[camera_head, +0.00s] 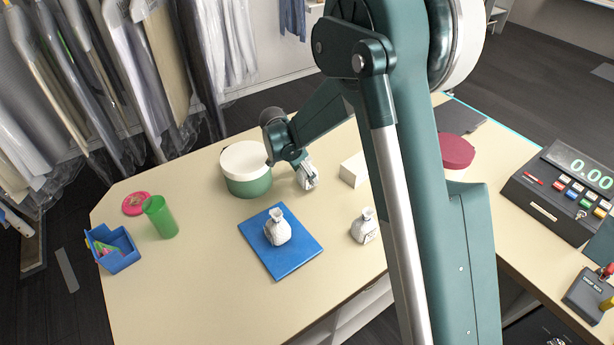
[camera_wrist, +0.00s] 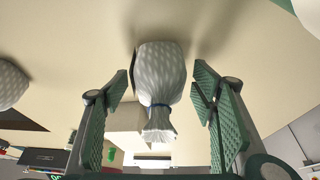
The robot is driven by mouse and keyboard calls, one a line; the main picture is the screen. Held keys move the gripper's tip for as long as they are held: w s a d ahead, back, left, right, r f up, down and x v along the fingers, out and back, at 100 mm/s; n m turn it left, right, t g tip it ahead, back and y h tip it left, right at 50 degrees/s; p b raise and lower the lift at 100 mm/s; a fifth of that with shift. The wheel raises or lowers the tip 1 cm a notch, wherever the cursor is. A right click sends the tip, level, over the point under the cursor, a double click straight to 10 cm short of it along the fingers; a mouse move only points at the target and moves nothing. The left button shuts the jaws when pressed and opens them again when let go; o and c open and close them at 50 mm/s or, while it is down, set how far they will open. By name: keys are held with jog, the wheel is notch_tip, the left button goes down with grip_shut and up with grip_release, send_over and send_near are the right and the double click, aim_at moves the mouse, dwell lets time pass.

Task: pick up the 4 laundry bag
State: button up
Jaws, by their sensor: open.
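A white patterned laundry bag (camera_wrist: 160,70) with a blue tie around its neck sits between the two fingers of my gripper (camera_wrist: 160,85) in the wrist view. The fingers are open, with a gap on each side of it. In the head view my gripper (camera_head: 300,170) is low over the table, and that bag (camera_head: 310,180) is partly hidden by it. A second white bag (camera_head: 277,230) stands on a blue mat (camera_head: 298,255). A third bag (camera_head: 364,228) stands to the right, beside my arm. One other bag shows at the wrist view's left edge (camera_wrist: 10,85).
A green round box with a white lid (camera_head: 246,170) stands close left of my gripper. A white block (camera_head: 354,169) is to its right. A green cup (camera_head: 160,218), a blue bin (camera_head: 115,250) and a pink disc (camera_head: 137,203) are at the left. A register (camera_head: 560,195) is far right.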

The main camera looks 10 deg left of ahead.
aim_at(307, 160)
jog(key=shift+w+d+f, duration=0.1)
jog(key=shift+f, duration=0.25)
dwell(0.3)
jog(key=c, duration=1.1)
jog(key=shift+r, duration=0.15)
jog(key=shift+r, duration=4.9)
